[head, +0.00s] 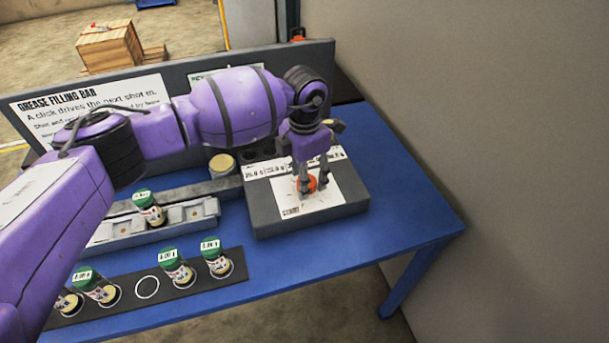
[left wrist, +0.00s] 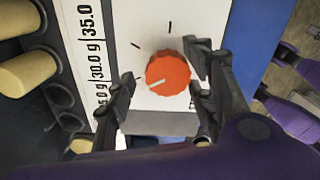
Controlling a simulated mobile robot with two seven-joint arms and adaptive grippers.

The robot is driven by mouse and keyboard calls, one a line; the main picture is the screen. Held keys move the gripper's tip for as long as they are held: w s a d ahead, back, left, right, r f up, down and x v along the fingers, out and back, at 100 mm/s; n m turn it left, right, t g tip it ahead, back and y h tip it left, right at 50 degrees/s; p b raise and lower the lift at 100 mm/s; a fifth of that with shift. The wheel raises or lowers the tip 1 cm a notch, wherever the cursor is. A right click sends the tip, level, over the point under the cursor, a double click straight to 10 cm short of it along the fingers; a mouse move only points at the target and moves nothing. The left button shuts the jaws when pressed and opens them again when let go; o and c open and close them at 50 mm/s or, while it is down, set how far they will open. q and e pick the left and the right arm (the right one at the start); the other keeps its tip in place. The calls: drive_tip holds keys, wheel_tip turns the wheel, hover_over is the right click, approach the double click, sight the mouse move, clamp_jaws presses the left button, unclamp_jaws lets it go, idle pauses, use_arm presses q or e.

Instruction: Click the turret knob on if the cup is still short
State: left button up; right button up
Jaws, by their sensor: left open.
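The orange turret knob (head: 308,184) sits on the white face of a grey box on the blue table. In the left wrist view the knob (left wrist: 168,73) has a white pointer line toward the lower left, with black tick marks around it. My left gripper (head: 312,180) is open above the knob, one finger on each side; I cannot tell if either finger touches it. The fingers also show in the left wrist view (left wrist: 165,85). A cup with a green top (head: 149,208) stands on the grey rail left of the box. My right gripper is out of view.
Several green-topped cups (head: 217,257) stand on a dark strip (head: 205,279) at the front, with one empty white ring (head: 147,287). A sign board (head: 85,110) stands behind, partly hidden by my arm. A wall (head: 480,110) rises on the right.

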use_arm(q)
drive_tip(key=shift+s, duration=0.1)
wheel_tip(320, 180, up, 12)
idle(0.5)
